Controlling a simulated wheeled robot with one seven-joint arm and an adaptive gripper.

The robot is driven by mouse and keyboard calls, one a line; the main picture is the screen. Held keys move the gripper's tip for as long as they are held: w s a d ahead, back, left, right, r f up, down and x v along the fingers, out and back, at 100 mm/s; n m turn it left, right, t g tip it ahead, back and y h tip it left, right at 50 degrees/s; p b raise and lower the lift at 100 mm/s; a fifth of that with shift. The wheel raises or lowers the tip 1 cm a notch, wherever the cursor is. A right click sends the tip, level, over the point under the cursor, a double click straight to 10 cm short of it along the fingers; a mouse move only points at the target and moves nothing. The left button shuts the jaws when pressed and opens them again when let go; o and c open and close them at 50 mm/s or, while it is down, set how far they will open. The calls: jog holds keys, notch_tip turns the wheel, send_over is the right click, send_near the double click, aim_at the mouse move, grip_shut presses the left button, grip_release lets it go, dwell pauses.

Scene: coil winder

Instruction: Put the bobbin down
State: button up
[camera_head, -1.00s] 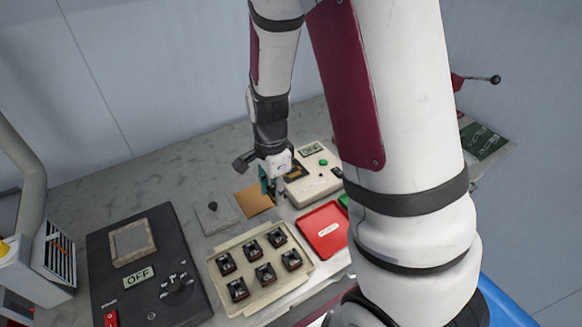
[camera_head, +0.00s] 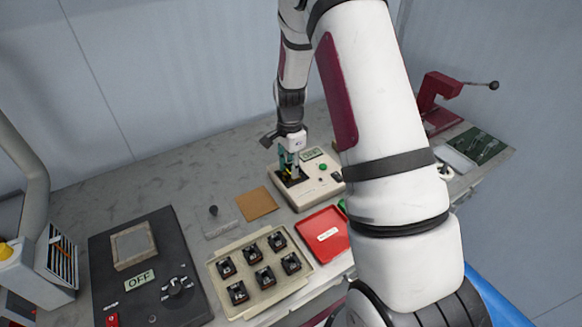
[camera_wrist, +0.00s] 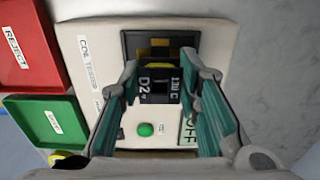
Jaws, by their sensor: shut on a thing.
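The bobbin (camera_wrist: 160,84) is a small black piece with white marks and a yellow edge, held between the teal fingers of my gripper (camera_wrist: 160,100) in the wrist view. My gripper (camera_head: 288,165) is shut on it, over the dark recess of the cream coil tester (camera_head: 312,192). The recess (camera_wrist: 160,45) shows just beyond the bobbin in the wrist view. I cannot tell whether the bobbin touches the recess. In the head view the bobbin is too small and hidden to make out.
A cream tray (camera_head: 228,303) with several black bobbins stands in front. A red REJECT tray (camera_head: 322,235) lies beside the tester, and a green tray (camera_wrist: 45,122) is next to it. A brown square mat (camera_head: 257,203) lies left of the tester. A black OFF unit (camera_head: 110,260) is at left.

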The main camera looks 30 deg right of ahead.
jog(key=shift+f, duration=0.45)
jog(key=o, duration=1.1)
jog(key=shift+f, duration=0.15)
